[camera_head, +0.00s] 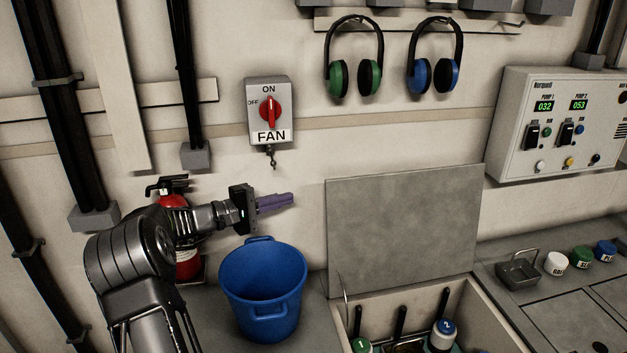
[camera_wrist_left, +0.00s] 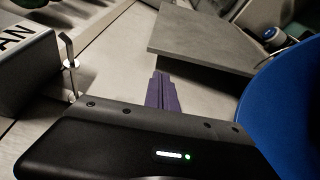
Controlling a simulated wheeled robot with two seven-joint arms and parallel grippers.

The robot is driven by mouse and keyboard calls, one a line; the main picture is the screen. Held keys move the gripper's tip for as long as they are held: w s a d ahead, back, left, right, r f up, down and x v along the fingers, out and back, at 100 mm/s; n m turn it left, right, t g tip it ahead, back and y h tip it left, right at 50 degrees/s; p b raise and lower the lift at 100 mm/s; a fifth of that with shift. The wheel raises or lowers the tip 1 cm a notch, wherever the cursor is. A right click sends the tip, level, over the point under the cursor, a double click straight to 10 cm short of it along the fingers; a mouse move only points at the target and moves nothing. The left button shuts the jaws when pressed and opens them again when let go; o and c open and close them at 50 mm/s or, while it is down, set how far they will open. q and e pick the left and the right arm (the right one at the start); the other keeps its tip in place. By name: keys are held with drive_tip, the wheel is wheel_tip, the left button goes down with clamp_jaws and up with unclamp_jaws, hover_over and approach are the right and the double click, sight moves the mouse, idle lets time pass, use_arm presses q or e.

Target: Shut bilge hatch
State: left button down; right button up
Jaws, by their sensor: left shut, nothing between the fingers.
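The bilge hatch lid (camera_head: 403,225) is a grey square panel. It stands open, raised upright near the wall behind an open bay (camera_head: 470,330) in the floor. In the left wrist view the lid (camera_wrist_left: 205,45) lies ahead of the fingers. My left gripper (camera_head: 291,199) has purple fingers, which are shut and empty. It is left of the lid and above a blue bucket, apart from the lid. The fingers also show in the left wrist view (camera_wrist_left: 162,92). My right gripper is not in view.
The blue bucket (camera_head: 262,290) stands left of the bay, with a red fire extinguisher (camera_head: 188,263) behind my left arm. Green-capped (camera_head: 361,345) and blue-capped (camera_head: 443,334) containers and upright dark handles are in the bay. A fan switch (camera_head: 268,110) and a pump panel (camera_head: 560,125) are on the wall.

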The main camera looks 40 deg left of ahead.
use_arm(q)
drive_tip(key=shift+d+r, duration=0.1)
drive_tip(key=shift+r, duration=0.05)
drive_tip(key=p+x, duration=0.2)
drive_tip(key=x, duration=0.7)
drive_tip(key=shift+w, duration=0.4)
drive_tip(key=shift+d, duration=0.2)
